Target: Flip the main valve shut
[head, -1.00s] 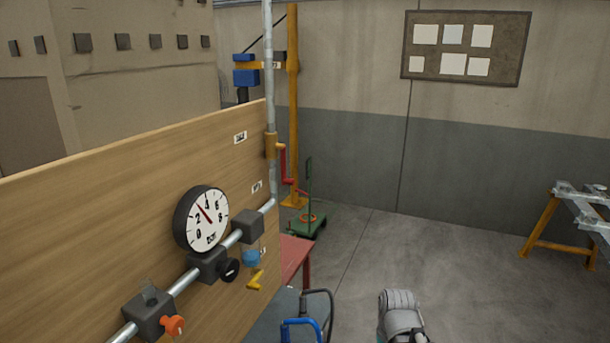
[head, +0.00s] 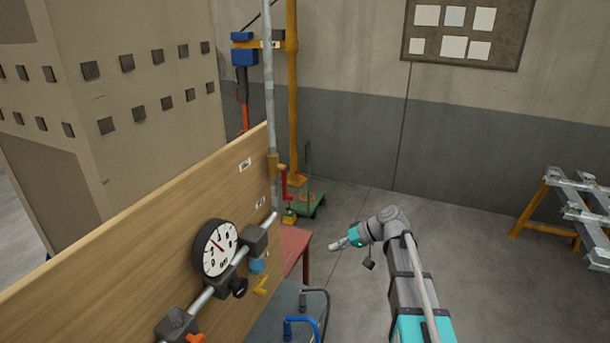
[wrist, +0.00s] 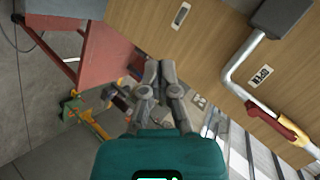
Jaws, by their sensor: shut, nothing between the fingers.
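The main valve appears to be the brass valve body (head: 273,165) on the vertical pipe, with a red lever (head: 285,186) hanging down along the pipe. In the wrist view, the red lever (wrist: 280,120) lies along the pipe at the right, its end near a label that seems to read OPEN (wrist: 262,77). My gripper (head: 334,244) is to the right of the board and lower than the lever, apart from it. In the wrist view, its fingers (wrist: 160,68) are together and empty.
The wooden board (head: 130,225) carries a gauge (head: 215,248), a yellow handle (head: 262,285) and an orange knob (head: 196,338) on a lower pipe. A green trolley (head: 312,205) is behind.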

